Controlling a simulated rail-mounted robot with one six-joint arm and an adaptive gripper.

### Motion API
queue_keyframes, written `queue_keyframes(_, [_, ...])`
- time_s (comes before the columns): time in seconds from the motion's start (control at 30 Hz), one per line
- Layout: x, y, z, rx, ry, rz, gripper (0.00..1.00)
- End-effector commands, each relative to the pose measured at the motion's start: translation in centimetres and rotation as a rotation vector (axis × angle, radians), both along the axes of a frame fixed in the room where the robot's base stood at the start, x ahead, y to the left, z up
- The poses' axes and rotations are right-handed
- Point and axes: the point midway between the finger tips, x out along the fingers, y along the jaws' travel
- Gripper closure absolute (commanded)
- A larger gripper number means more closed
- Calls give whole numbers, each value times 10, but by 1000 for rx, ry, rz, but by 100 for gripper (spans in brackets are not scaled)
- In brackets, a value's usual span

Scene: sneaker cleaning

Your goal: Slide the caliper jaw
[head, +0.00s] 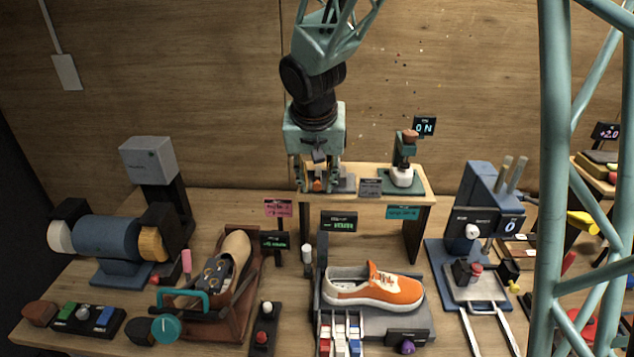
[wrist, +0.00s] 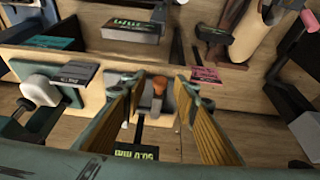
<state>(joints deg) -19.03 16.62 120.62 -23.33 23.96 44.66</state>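The caliper (wrist: 158,104) is a grey device on the small raised shelf, with an orange knob (wrist: 158,86) that appears to be on its sliding jaw. The knob also shows in the head view (head: 318,185), low between the fingers. My gripper (head: 318,182) points down over the shelf's left part. In the wrist view, the gripper's two ribbed fingers (wrist: 160,80) stand open on either side of the knob, with a visible gap. A dark display with green digits (wrist: 136,152) lies near the caliper. The jaw's contact faces are hard to make out.
The raised shelf (head: 385,181) also bears a white-and-green device with a brown knob (head: 402,176). A blue press (head: 478,215) is at the right.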

Motion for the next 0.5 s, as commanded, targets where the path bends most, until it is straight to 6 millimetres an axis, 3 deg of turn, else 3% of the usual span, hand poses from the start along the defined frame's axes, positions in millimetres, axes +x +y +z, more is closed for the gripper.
queue_keyframes(0.5, [-15,2,39,1,-2,-1,73])
